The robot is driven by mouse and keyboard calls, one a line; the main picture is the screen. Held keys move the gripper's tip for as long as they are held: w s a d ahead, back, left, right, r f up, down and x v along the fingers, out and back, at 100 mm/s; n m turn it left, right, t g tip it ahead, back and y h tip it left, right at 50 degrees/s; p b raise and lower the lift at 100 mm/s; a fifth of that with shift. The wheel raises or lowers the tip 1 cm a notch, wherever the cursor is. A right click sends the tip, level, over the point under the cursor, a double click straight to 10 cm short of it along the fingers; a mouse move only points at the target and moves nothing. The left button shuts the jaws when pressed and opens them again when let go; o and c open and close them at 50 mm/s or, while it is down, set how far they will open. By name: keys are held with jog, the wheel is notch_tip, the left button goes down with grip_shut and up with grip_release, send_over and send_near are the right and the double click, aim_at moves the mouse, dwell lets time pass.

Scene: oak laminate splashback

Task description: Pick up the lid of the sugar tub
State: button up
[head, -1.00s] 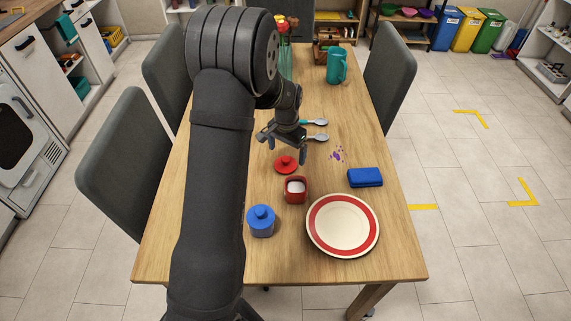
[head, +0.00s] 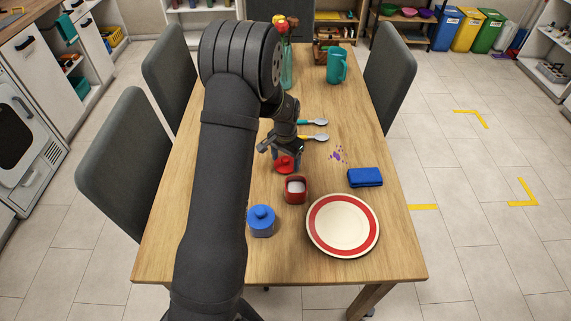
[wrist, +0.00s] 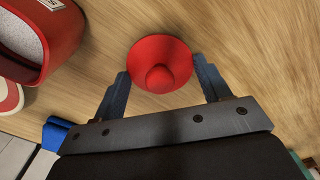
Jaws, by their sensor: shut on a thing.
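The red lid (head: 285,167), round with a knob on top, is on the table just behind the sugar tub. The red sugar tub (head: 295,198) stands open with white sugar inside. My gripper (head: 287,158) is down at the lid. In the wrist view the fingers of my gripper (wrist: 161,68) are on either side of the red lid (wrist: 165,50), shut on its edges. The sugar tub (wrist: 66,42) shows at the upper left there, apart from the fingers. I cannot tell whether the lid is clear of the table.
A blue lidded tub (head: 261,227) and a red-rimmed plate (head: 371,226) stand in front. A folded blue cloth (head: 365,177) and purple spots (head: 338,154) lie to the right. Spoons (head: 314,137) lie behind my gripper. A teal jug (head: 336,67) stands at the back.

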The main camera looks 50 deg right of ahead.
aim_at(286, 158)
jog(key=shift+r, duration=0.6)
notch_tip(286, 158, up, 3)
jog(key=shift+f, duration=0.1)
jog(key=s+r, duration=0.7)
jog(key=s, duration=0.4)
jog(key=a+r, duration=0.2)
jog(key=a, duration=0.5)
jog(key=shift+w+d+f, duration=0.1)
jog(key=shift+d+f, duration=0.05)
jog(key=shift+f, duration=1.45)
jog(key=shift+w+d+f, duration=0.1)
jog(key=shift+d+f, duration=0.05)
jog(key=shift+f, duration=1.4)
jog(key=shift+f, duration=0.15)
